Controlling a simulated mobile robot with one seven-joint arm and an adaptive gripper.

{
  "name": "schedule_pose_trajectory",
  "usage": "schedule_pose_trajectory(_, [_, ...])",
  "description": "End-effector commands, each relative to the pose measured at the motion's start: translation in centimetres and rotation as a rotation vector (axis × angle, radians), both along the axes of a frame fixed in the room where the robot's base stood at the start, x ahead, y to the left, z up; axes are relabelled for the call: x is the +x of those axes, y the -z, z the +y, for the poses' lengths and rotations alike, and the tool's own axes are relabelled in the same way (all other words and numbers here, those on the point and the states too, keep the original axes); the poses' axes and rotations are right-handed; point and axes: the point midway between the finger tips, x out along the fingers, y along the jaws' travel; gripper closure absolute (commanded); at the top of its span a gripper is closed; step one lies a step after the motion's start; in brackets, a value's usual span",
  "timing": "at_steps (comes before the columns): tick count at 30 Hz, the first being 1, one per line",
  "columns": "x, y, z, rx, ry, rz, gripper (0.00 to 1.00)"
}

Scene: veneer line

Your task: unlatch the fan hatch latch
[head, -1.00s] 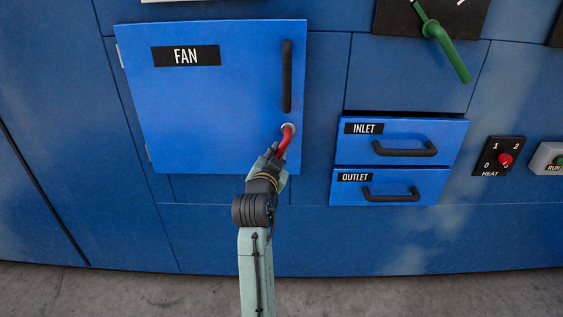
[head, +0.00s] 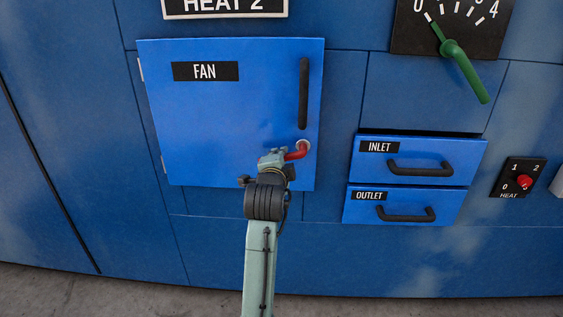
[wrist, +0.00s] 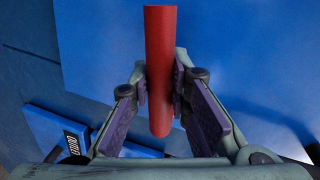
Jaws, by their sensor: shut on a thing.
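The blue fan hatch (head: 225,120) is a panel labelled FAN with a black vertical handle (head: 303,93) on its right side. Its red latch lever (head: 297,154) sits below the handle on a pale round pivot. The lever points left and slightly down. My gripper (head: 284,158) is at the lever's free end in the head view. In the wrist view the red lever (wrist: 161,60) lies between the two fingers of my gripper (wrist: 162,95), which are shut on it. The hatch looks flat in its frame.
The INLET drawer (head: 452,150) and OUTLET drawer (head: 362,207) are right of the hatch; INLET appears to stand out slightly. A green dial lever (head: 468,72) and a red HEAT knob (head: 524,181) are further right. Concrete floor (head: 130,295) runs along the bottom.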

Motion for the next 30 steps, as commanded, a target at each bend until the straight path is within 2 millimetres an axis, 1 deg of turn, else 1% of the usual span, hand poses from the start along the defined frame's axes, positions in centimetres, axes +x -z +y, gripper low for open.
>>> schedule_pose_trajectory(9, [0.0, -0.55, 0.1, 0.077, 0.0, -0.002, 1.0])
schedule_pose_trajectory(22, [0.0, -0.63, 0.12, 0.086, -0.001, -0.003, 1.0])
schedule_pose_trajectory(23, [0.0, -0.64, 0.13, 0.086, -0.001, -0.003, 0.81])
schedule_pose_trajectory(30, [0.0, -0.58, 0.12, 0.084, 0.0, -0.002, 0.65])
